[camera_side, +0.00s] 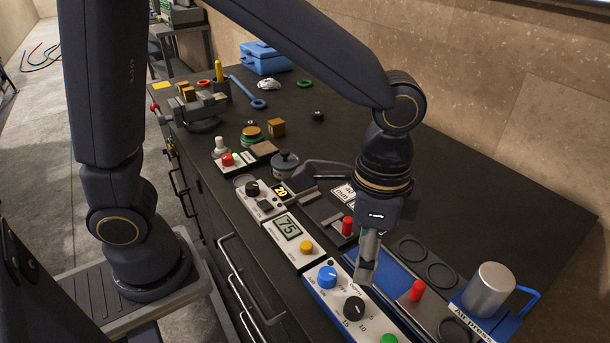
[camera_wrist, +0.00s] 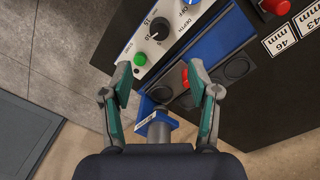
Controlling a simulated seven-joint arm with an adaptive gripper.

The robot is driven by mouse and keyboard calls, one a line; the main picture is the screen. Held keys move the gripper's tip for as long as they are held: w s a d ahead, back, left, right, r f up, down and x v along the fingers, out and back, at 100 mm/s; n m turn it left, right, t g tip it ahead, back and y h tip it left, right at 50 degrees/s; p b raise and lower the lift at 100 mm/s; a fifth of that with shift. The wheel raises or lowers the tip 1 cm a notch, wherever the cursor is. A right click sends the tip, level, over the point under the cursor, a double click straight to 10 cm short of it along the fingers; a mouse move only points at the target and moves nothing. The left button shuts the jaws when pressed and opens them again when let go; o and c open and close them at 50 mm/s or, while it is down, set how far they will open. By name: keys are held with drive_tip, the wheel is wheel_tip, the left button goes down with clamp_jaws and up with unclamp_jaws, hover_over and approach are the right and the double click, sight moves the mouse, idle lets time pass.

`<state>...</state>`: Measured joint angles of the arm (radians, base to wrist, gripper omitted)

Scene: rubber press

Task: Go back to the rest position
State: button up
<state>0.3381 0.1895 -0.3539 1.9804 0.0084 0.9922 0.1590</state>
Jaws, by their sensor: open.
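My gripper (camera_side: 368,262) hangs over the front right part of the dark bench, above the white control panel (camera_side: 345,290) with blue and black knobs. In the wrist view my gripper (camera_wrist: 162,78) has its two fingers spread wide, with nothing held between them. The blue-framed air press (camera_side: 492,318) stands to the right, with a metal cylinder (camera_side: 490,290) on it. Part of the press also shows between the fingers in the wrist view (camera_wrist: 157,122). A red button (camera_side: 417,290) stands beside the press.
Left along the bench are a display box (camera_side: 290,236) reading 75, a small press lever (camera_side: 335,170), a vise (camera_side: 195,108) and a blue toolbox (camera_side: 265,57). A stone wall (camera_side: 500,90) runs behind. The bench's far right (camera_side: 530,215) is clear.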

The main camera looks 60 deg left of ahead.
drive_tip(key=w+a+r+n+t, duration=0.1)
drive_tip(key=a+r+n+t, duration=0.25)
drive_tip(key=a+r, duration=0.65)
drive_tip(key=s+a+f+n+t, duration=0.1)
drive_tip(key=s+a+n, duration=0.5)
drive_tip(key=a, duration=0.6)
drive_tip(key=shift+s+f+t, duration=0.3)
drive_tip(key=shift+s+t, duration=0.45)
drive_tip(key=shift+s, duration=0.05)
